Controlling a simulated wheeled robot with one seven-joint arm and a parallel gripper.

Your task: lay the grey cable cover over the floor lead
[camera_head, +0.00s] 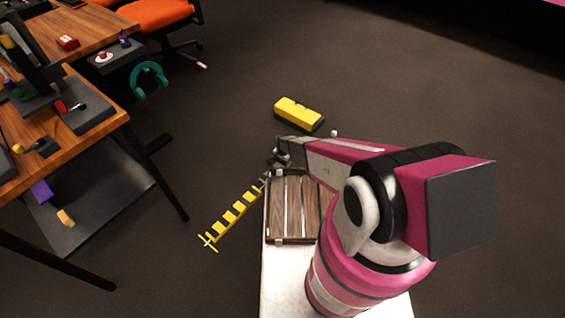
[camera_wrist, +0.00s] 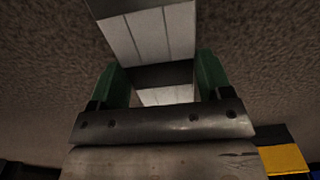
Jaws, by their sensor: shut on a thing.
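My gripper (camera_wrist: 162,90) is shut on a pale grey grooved piece (camera_wrist: 150,35), which looks like the cable cover. It sits between the green finger pads and extends to the top of the wrist view. In the head view my gripper (camera_head: 280,156) is low over the floor, just beyond the wooden slatted tray; the held piece is mostly hidden there. A yellow and black striped strip (camera_head: 236,211) lies on the floor, from a cross-shaped end at lower left up towards my gripper. I cannot clearly make out the floor lead.
A yellow block with a dark side (camera_head: 298,112) lies on the floor just beyond my gripper. The wooden slatted tray (camera_head: 292,207) is close by. A wooden workbench (camera_head: 100,134) with tools stands left, and an orange chair (camera_head: 160,14) behind. The floor at right is clear.

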